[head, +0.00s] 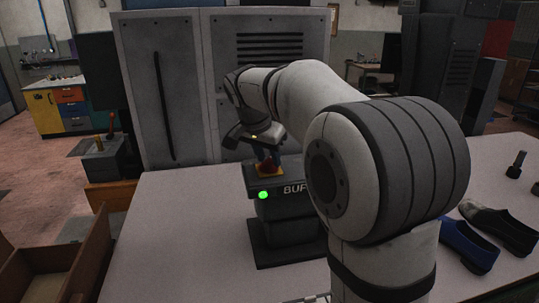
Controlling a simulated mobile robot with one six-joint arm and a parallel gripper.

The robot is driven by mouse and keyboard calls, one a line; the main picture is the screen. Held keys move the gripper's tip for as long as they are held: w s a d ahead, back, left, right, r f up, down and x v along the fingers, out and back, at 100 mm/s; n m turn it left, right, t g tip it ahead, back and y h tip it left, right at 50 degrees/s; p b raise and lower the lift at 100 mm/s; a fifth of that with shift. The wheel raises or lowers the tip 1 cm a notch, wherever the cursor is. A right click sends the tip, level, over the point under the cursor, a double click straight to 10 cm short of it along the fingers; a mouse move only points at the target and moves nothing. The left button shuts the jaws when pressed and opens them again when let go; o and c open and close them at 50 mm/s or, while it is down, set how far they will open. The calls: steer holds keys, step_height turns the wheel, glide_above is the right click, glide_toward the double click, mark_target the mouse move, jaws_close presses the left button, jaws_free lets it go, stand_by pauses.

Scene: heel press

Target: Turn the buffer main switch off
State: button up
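The buffer switch box (284,220) is a dark box on a dark foot, standing on the table. Its front carries the letters "BUF", the rest hidden behind my arm. A green lamp (263,195) glows at its front left.
The pale table (185,225) is clear to the left of the box. A blue shoe (468,246) and a black shoe (500,228) lie at the right. A brown open box (60,270) is at the lower left. A grey cabinet (165,90) stands behind the table.

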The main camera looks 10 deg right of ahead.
jaws_close()
steer(key=shift+d, duration=0.25)
steer(key=shift+a, duration=0.25)
steer(key=shift+n, duration=0.4)
steer(key=n+t+y+b, duration=0.1)
steer(key=n, duration=0.2)
steer(key=shift+d+n, duration=0.15)
steer(key=shift+n, duration=0.15)
steer(key=n+y, duration=0.2)
steer(key=n, duration=0.2)
steer(key=shift+b, duration=0.3)
steer(key=shift+n, duration=0.3)
